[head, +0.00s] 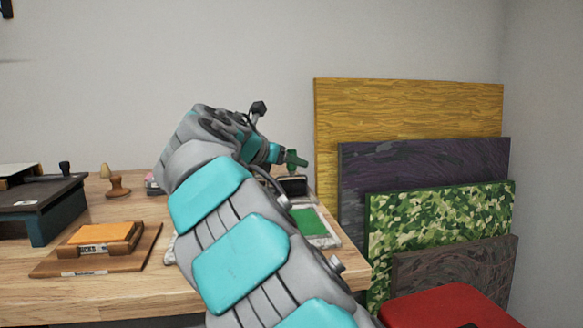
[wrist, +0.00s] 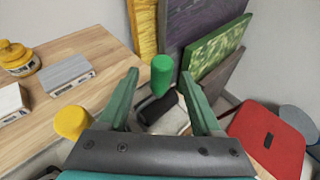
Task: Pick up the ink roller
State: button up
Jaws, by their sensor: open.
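The ink roller appears in the wrist view as an upright green handle (wrist: 162,76) with a black roller (wrist: 159,107) at its lower end. My gripper (wrist: 162,84) is open, with one green finger to the left and one to the right of the handle in the picture. I cannot tell whether either finger touches it. In the head view my arm reaches over the table's right end, and green parts (head: 295,158) show at its tip. There I cannot separate finger from handle. A dark block-like shape (head: 293,185) shows just below them.
A green-topped pad (head: 312,224) lies near the table's right edge. Several coloured panels (head: 410,115) lean against the wall at right. A red seat (head: 450,308) stands at the front right. A wooden block (head: 105,238), a stamp (head: 116,182) and a dark press (head: 40,195) stand at left.

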jog(key=x, duration=0.4)
jog(key=shift+w+d, duration=0.15)
jog(key=shift+w, duration=0.05)
jog(key=shift+c, duration=0.3)
grip_shut()
